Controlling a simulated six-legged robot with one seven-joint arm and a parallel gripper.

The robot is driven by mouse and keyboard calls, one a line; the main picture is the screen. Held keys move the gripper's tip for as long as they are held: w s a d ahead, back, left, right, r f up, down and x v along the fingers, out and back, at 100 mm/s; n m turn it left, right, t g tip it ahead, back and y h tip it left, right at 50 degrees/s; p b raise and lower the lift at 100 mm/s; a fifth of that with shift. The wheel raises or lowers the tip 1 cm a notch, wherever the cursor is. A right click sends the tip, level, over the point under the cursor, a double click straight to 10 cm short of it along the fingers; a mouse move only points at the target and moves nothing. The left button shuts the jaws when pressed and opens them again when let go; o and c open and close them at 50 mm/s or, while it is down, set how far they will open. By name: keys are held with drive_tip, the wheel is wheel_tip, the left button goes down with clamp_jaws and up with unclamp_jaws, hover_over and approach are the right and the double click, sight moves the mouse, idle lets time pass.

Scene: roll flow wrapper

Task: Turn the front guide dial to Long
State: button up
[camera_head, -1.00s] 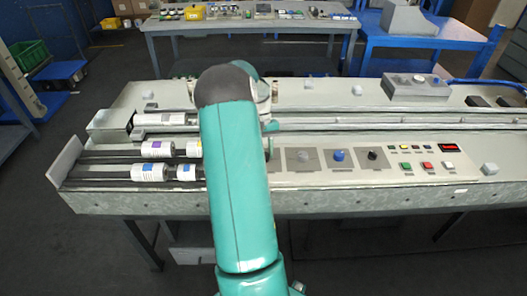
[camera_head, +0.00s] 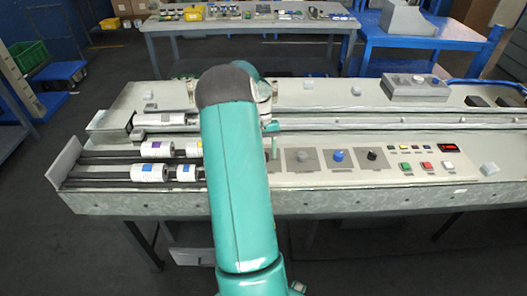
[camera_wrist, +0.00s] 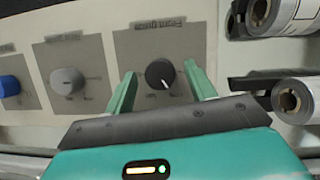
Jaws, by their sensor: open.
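The front guide dial (camera_wrist: 159,75) is a round black knob with a white pointer line on a grey plate in the wrist view. Its pointer aims toward the lower right of that picture. The small print around it is too blurred to read. My gripper (camera_wrist: 159,69) is open, with one green finger on each side of the dial. I cannot tell whether either finger touches the knob. In the head view my arm hides the dial, and only a bit of a green finger shows beside the arm.
On the panel are a grey knob (camera_head: 302,156), a blue knob (camera_head: 338,156) and a black knob (camera_head: 373,155). Several coloured buttons sit by a red display (camera_head: 448,147). Printed rolls (camera_head: 149,173) lie on bars at the left.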

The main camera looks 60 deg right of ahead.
drive_tip(key=v, duration=1.4)
drive_tip(key=shift+f, duration=0.1)
